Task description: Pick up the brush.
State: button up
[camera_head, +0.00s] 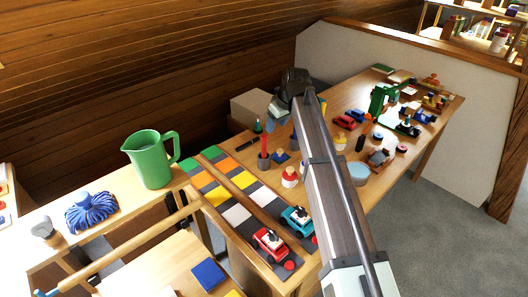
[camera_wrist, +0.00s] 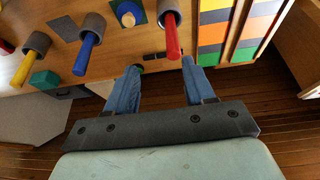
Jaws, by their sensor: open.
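My gripper (camera_wrist: 161,72) is open, with its two blue fingers apart at the table's far edge. It also shows at the far end of my arm in the head view (camera_head: 279,108). A small dark elongated object (camera_head: 247,144) lies by that edge. A dark object between and beyond the fingers (camera_wrist: 153,56) looks like the same one, but is too small to identify surely. A shaggy blue, brush-like thing with a round knob (camera_head: 91,212) lies at the left in the head view, well away from my gripper. I cannot tell for certain which is the brush.
Red (camera_wrist: 172,37), blue (camera_wrist: 87,54) and yellow (camera_wrist: 25,62) rods in round holders stand near the gripper. A green pitcher (camera_head: 151,160) stands left. Toy cars (camera_head: 269,243) and coloured tiles crowd the table. My arm hides part of it.

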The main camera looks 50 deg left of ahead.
aim_at(263, 137)
jog(key=shift+g, duration=0.3)
jog(key=a+f, duration=0.1)
jog(key=f, duration=0.1)
jog(key=s+a+f, duration=0.1)
jog(key=a+f, duration=0.1)
jog(key=s+a+f, duration=0.1)
jog(key=f, duration=0.1)
jog(key=shift+s+a+f, duration=0.15)
jog(key=shift+a+f, duration=0.05)
jog(key=shift+f, duration=0.2)
jog(key=shift+w+d+x, duration=0.1)
jog(key=shift+w+x, duration=0.05)
jog(key=shift+x, duration=0.75)
jog(key=shift+w+d+x, duration=0.1)
jog(key=shift+x, duration=0.75)
jog(key=shift+w+d+x, duration=0.1)
jog(key=shift+w+x, duration=0.05)
jog(key=shift+x, duration=0.75)
jog(key=shift+f, duration=0.1)
jog(key=shift+c, duration=0.2)
grip_shut()
